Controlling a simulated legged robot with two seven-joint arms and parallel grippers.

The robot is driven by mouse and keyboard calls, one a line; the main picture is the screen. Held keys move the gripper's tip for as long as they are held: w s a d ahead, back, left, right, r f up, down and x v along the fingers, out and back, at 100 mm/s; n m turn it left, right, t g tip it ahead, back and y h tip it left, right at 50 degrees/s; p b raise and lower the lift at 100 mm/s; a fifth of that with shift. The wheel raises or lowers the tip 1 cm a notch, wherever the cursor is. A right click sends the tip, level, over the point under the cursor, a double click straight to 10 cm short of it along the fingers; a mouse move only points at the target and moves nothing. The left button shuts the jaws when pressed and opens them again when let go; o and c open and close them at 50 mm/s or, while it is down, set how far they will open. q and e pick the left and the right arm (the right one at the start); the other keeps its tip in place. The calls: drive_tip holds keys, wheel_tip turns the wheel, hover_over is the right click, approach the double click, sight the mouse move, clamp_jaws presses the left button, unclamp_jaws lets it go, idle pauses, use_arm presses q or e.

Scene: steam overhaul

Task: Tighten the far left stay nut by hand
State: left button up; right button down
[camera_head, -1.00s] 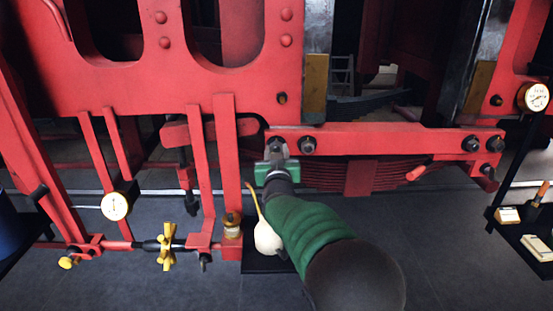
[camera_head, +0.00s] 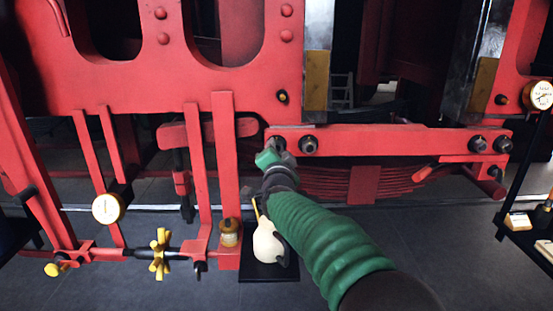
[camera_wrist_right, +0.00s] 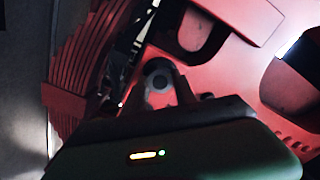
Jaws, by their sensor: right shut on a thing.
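The far left stay nut sits at the left end of a red horizontal beam (camera_head: 390,141). My right gripper (camera_head: 276,147) is at this nut and mostly hides it in the head view. In the right wrist view, the round grey nut end (camera_wrist_right: 160,82) shows between my two fingers, which close on its sides. My right gripper's green body is tilted. A second dark nut (camera_head: 308,144) sits just to the right on the beam, free of the gripper. Two more nuts (camera_head: 477,144) (camera_head: 502,144) are at the beam's right end. My left gripper is not in view.
A cream oil can (camera_head: 268,243) stands on a dark tray below my right forearm. A red upright bar (camera_head: 225,170) is close left of the gripper. A leaf spring (camera_head: 325,182) hangs under the beam. Gauges (camera_head: 108,208) (camera_head: 538,95) stand at both sides.

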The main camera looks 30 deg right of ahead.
drive_tip(key=shift+w+f+m+b, duration=0.15)
drive_tip(key=shift+m+b, duration=0.95)
drive_tip(key=shift+m, duration=1.2)
drive_tip(key=shift+s+f+m+b, duration=0.15)
drive_tip(key=shift+m+b, duration=1)
drive_tip(key=shift+m, duration=1.15)
drive_tip(key=shift+w+f+m+b, duration=0.15)
drive_tip(key=shift+m+b, duration=0.95)
drive_tip(key=shift+m, duration=1.2)
drive_tip(key=c, duration=1)
unclamp_jaws()
drive_tip(key=shift+r, duration=0.15)
drive_tip(key=shift+r, duration=0.15)
